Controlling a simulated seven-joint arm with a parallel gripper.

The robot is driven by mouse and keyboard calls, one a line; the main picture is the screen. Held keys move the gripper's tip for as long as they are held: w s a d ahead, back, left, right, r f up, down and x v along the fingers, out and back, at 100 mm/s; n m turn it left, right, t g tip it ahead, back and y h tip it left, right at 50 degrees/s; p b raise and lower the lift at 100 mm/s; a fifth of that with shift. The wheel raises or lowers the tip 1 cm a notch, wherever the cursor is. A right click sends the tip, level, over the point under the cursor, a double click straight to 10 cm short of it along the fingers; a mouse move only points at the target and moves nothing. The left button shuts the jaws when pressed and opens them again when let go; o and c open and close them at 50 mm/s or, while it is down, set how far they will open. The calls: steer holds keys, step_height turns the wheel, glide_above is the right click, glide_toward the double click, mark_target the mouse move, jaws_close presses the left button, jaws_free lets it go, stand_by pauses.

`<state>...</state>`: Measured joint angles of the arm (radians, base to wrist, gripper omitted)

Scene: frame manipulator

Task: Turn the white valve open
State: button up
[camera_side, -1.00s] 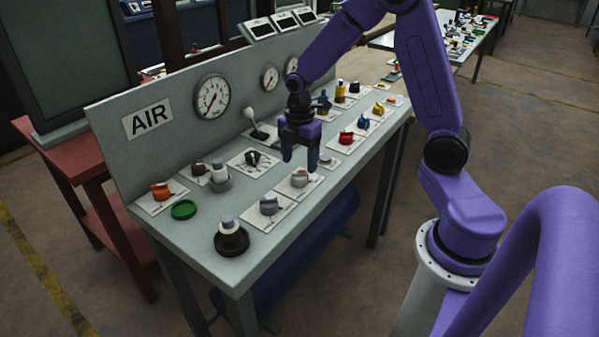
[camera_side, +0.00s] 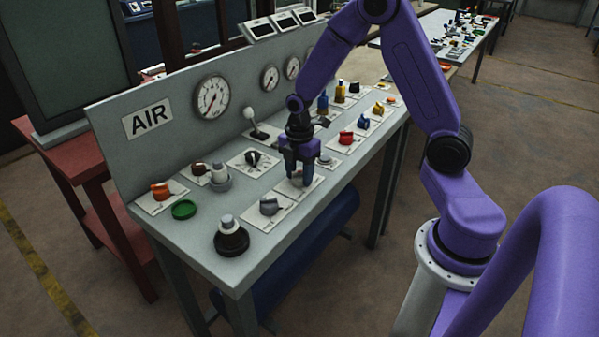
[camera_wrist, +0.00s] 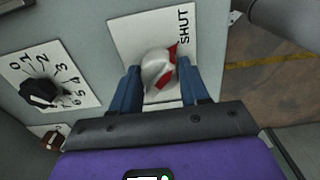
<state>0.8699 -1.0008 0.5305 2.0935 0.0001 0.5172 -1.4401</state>
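The white valve (camera_wrist: 156,68) is a rounded white knob with a red part beside it, on a white plate (camera_wrist: 125,33) with the word SHUT near its right edge. My gripper (camera_wrist: 159,75) points down at it, with one blue finger on each side of the knob in the wrist view. The fingers stand apart. I cannot tell whether they touch the knob. In the side view my gripper (camera_side: 301,180) is low over the plate (camera_side: 306,190) and hides most of the valve.
A numbered black dial (camera_wrist: 38,92) is left of the valve in the wrist view. In the side view a grey knob (camera_side: 268,205) sits nearer the front, and a red knob (camera_side: 346,138) sits behind. The upright AIR panel (camera_side: 180,112) borders the bench at the back.

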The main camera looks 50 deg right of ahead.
steer(key=shift+m, duration=0.4)
steer(key=m, duration=0.3)
steer(key=shift+m, duration=0.3)
steer(key=m, duration=0.4)
steer(key=shift+m, duration=0.3)
steer(key=m, duration=0.4)
steer(key=shift+m, duration=0.3)
steer(key=m, duration=0.4)
steer(key=shift+m, duration=0.3)
steer(key=o, duration=1.1)
steer(key=shift+c, duration=0.2)
steer(key=shift+r, duration=0.15)
